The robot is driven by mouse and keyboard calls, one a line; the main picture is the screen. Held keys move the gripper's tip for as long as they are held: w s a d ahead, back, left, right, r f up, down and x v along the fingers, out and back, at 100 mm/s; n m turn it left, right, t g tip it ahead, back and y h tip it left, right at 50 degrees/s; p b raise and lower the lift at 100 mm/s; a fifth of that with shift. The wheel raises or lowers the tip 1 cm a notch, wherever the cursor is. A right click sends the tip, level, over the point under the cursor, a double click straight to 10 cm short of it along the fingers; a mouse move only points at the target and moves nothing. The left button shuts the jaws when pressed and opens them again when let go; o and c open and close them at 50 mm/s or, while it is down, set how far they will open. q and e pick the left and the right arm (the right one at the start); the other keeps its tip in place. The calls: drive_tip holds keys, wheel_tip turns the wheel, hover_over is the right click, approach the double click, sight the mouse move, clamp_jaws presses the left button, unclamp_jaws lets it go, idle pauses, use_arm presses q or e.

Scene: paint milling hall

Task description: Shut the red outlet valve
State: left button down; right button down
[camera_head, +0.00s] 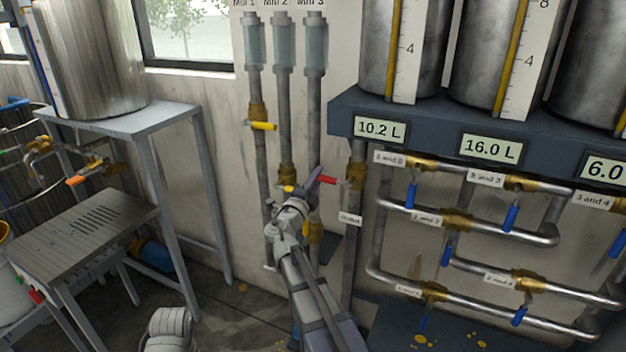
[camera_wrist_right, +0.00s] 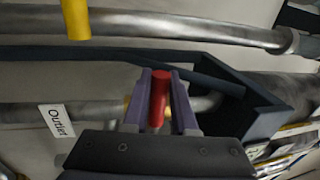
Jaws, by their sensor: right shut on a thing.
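The red outlet valve handle (camera_head: 328,181) sticks out to the left from a brass valve body (camera_head: 354,176) on a vertical grey pipe under the tank shelf. It lies roughly across that pipe. An "Outlet" label (camera_head: 349,218) is on the pipe below it. My right gripper (camera_head: 318,180) is at the handle and shut on it. In the right wrist view the red handle (camera_wrist_right: 159,95) sits between the two purple-grey fingers (camera_wrist_right: 160,102). The brass body is mostly hidden there, and the label (camera_wrist_right: 57,121) shows at left. My left gripper is not in view.
Left of my right arm stand mill pipes with yellow-handled valves (camera_head: 264,126). At right, several blue-handled valves (camera_head: 411,195) sit on cross pipes below the tank shelf (camera_head: 345,112). A metal table (camera_head: 130,122) with a drum (camera_head: 95,60) stands at left.

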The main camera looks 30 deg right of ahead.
drive_tip(key=shift+a, duration=0.1)
drive_tip(key=c, duration=0.7)
unclamp_jaws()
drive_tip(key=b+v, duration=0.1)
drive_tip(key=v, duration=0.6)
drive_tip(key=shift+s+a+b, duration=0.25)
drive_tip(key=shift+s+b, duration=0.05)
drive_tip(key=shift+f, duration=0.1)
